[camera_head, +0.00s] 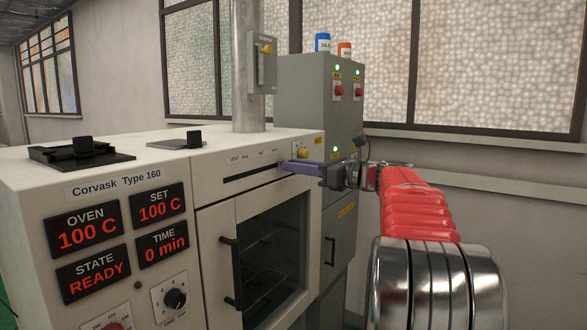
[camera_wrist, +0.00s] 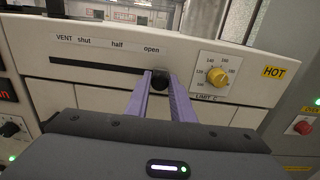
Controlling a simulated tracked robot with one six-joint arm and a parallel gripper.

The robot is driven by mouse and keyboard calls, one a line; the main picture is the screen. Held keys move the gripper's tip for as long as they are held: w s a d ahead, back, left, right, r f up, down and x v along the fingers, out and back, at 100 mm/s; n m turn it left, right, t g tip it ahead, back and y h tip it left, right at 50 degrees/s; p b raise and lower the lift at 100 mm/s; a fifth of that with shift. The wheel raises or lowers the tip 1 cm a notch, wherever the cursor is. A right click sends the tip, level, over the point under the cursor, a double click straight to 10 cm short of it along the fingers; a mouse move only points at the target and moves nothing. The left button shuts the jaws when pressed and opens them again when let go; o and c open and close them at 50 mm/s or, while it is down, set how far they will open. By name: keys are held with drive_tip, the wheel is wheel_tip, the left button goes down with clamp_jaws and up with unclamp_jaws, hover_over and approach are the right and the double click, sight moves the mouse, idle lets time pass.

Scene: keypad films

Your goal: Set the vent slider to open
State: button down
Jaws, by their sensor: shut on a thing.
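The vent slider is a dark slot (camera_wrist: 95,66) on the oven's front, labelled shut, half and open from left to right. Its round black knob (camera_wrist: 160,80) sits at the right end of the slot, under the word open. My gripper (camera_wrist: 162,84) is shut on the knob, with a purple finger on each side of it. In the head view my gripper (camera_head: 293,166) reaches the oven's upper front from the right. The slot (camera_head: 254,172) shows to its left, and the knob is hidden there behind the fingers.
A yellow limit dial (camera_wrist: 217,76) and a yellow HOT label (camera_wrist: 274,72) lie just right of the slot. The oven door has a black handle (camera_head: 232,272) below. The display reads 100 C and READY (camera_head: 95,275). A grey cabinet (camera_head: 308,100) stands behind.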

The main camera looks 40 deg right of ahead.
drive_tip(key=c, duration=1.6)
unclamp_jaws()
drive_tip(key=shift+s+d, duration=0.1)
drive_tip(key=shift+d, duration=0.25)
drive_tip(key=shift+o, duration=0.2)
drive_tip(key=shift+a, duration=0.1)
drive_tip(key=v, duration=1.3)
drive_tip(key=shift+s, duration=0.4)
